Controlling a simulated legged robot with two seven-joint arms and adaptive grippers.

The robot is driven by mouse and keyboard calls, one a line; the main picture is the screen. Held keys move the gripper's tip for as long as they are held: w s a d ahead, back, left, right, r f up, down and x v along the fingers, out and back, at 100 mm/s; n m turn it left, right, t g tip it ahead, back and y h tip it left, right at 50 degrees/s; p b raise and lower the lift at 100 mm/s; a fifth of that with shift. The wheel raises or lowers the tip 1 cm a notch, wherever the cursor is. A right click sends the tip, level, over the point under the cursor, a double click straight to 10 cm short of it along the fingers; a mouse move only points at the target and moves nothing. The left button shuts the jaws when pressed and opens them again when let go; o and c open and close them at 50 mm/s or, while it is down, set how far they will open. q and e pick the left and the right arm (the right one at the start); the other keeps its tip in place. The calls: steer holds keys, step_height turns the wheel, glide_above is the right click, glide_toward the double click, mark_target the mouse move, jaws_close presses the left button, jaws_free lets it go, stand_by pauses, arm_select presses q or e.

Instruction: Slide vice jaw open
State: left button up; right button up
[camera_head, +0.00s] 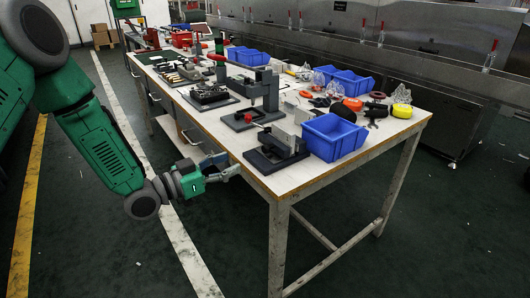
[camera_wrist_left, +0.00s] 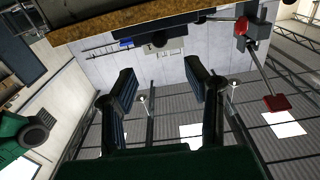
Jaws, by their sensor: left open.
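The dark grey vice (camera_head: 272,152) sits on the white tabletop near the front corner of the workbench, with a lighter block at its back. I cannot tell how far apart its jaws are. My left gripper (camera_head: 228,172) is just off the bench's left edge, at about tabletop height, apart from the vice. In the left wrist view its two dark fingers (camera_wrist_left: 158,88) are spread with nothing between them. A dark shape (camera_wrist_left: 160,40) past the wooden bench edge there may be the vice. My right gripper is not in view.
A grey press (camera_head: 265,92) with a red knob stands behind the vice. A blue bin (camera_head: 333,143) is right of it. Tools and more bins crowd the workbench (camera_head: 313,172). A red-knobbed lever (camera_wrist_left: 262,72) shows in the left wrist view. The floor left of the bench is open.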

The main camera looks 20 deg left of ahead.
mark_target(263, 150)
arm_select(q)
steer(key=b+x, duration=0.1)
steer(key=x, duration=0.4)
steer(key=b+x, duration=0.1)
steer(key=x, duration=0.4)
steer(key=shift+f, duration=0.2)
steer(key=shift+x, duration=0.85)
steer(key=shift+r, duration=0.1)
steer(key=shift+c, duration=0.5)
